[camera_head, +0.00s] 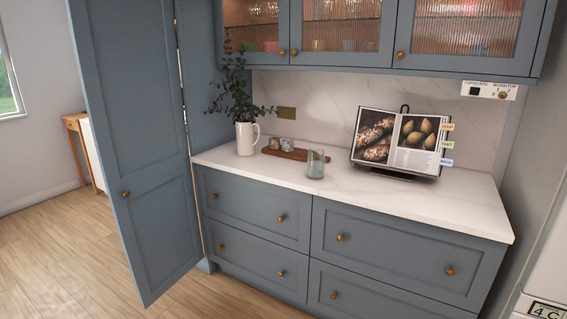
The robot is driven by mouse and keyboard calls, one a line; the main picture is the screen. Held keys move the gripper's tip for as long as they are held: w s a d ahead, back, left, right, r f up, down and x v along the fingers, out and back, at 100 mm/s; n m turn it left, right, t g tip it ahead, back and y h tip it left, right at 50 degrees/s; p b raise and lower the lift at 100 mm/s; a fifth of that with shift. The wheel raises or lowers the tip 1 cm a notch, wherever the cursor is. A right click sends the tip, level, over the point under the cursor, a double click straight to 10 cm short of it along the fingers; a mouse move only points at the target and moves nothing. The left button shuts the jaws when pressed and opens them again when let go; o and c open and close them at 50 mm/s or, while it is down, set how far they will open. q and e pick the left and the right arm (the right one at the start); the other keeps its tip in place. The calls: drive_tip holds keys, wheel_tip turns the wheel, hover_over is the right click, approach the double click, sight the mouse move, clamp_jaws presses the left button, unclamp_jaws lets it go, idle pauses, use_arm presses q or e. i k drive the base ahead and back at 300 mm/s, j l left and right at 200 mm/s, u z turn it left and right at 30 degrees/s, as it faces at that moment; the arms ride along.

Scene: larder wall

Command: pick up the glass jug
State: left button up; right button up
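A clear, slightly greenish glass vessel (316,164), which looks like the glass jug, stands upright on the white countertop (405,201). It is in front of a wooden board and left of an open cookbook. Whether it has a handle or spout is too small to tell. A white pitcher (246,139) with leafy green stems stands at the counter's left end. Neither of my grippers shows in the head view.
A wooden board (299,156) with small jars (287,143) lies behind the glass. A cookbook (396,141) stands on a dark stand to the right. A tall blue door (136,150) hangs open at left. Glass-front cabinets (341,30) overhang the counter. The front right countertop is clear.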

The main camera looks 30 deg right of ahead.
sight(317, 158)
drive_tip(key=i+j+z, duration=0.1)
drive_tip(key=i+z, duration=0.2)
drive_tip(key=i, duration=0.15)
drive_tip(key=i+j+z, duration=0.15)
drive_tip(key=i+z, duration=0.15)
drive_tip(key=i, duration=0.15)
drive_tip(key=i+j+z, duration=0.3)
drive_tip(key=i, duration=0.1)
